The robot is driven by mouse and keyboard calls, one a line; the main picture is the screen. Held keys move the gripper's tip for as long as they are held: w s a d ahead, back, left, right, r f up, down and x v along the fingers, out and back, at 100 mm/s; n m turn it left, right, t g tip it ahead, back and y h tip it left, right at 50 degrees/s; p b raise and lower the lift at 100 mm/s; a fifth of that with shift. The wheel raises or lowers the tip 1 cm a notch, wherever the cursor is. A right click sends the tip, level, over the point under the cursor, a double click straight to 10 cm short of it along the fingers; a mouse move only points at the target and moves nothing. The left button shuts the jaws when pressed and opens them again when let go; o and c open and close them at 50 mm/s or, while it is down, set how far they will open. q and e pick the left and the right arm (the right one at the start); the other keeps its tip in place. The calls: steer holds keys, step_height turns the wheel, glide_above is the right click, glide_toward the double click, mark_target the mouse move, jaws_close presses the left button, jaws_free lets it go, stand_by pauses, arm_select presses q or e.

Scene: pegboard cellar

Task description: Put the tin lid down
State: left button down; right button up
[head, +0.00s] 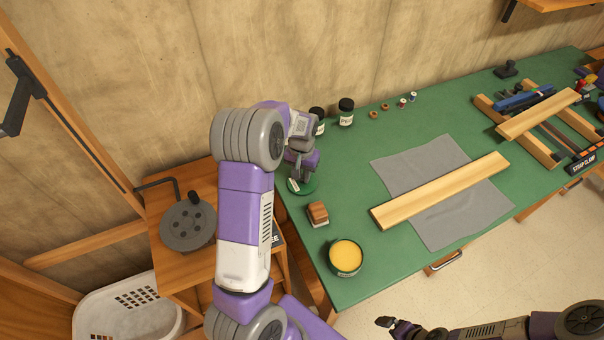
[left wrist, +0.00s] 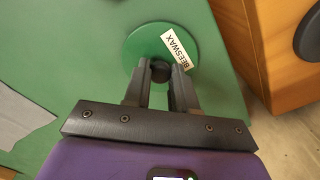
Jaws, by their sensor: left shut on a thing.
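The tin lid (head: 306,188) is a round green disc with a dark knob and a white label reading BEESWAX in the left wrist view (left wrist: 140,45). My left gripper (head: 297,172) is shut on the lid's knob, and its fingers show on either side of it in the left wrist view (left wrist: 160,75). The lid is over the left end of the green bench top (head: 292,222); I cannot tell whether it touches the surface. An open round tin of yellow wax (head: 346,255) stands near the bench's front left corner. My right gripper (head: 392,324) is low at the bottom, off the bench, its jaws unclear.
A wooden block (head: 317,212) lies between lid and tin. Jars (head: 346,112) stand at the back. A board (head: 440,190) lies on a grey cloth (head: 425,160). A wooden side stand (head: 165,215) holds a grey reel (head: 187,226). Bench between lid and cloth is clear.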

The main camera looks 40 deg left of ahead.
arm_select(q)
steer(key=shift+f, duration=0.1)
steer(key=c, duration=0.9)
jaws_free()
step_height(320, 180, up, 12)
steer(key=p, duration=0.3)
